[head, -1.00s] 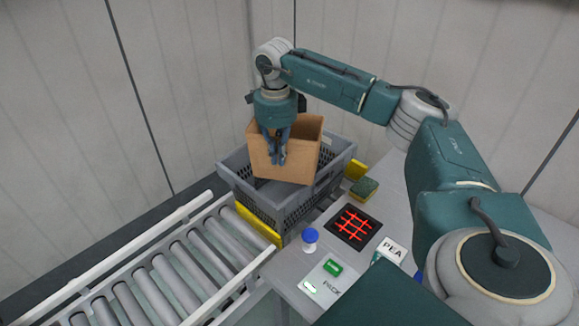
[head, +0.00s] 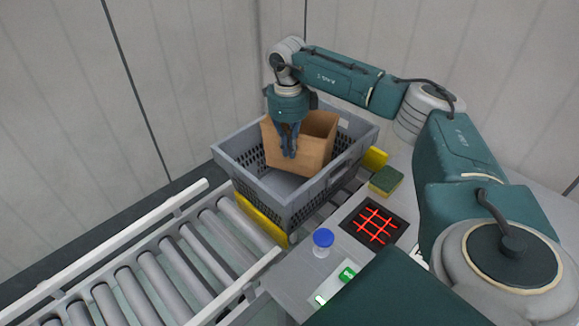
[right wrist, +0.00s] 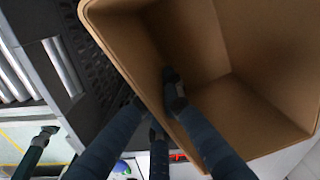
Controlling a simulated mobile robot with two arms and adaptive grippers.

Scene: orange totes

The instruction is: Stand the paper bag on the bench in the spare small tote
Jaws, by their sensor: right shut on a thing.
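The brown paper bag (head: 315,155) is open at the top and upright, with a slight tilt, inside the grey tote (head: 277,193). Its lower part is below the tote's rim; whether it touches the floor is hidden. My right gripper (head: 290,152) points down and is shut on the bag's near wall. In the right wrist view the fingers (right wrist: 168,100) straddle the edge of the bag (right wrist: 235,85), and its inside looks empty. My left gripper is not in view.
The tote stands at the end of a roller conveyor (head: 170,262) between yellow guides (head: 262,222). On the bench to the right are a green-yellow sponge (head: 386,181), a black pad with a red grid (head: 374,223) and a blue-capped bottle (head: 323,242).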

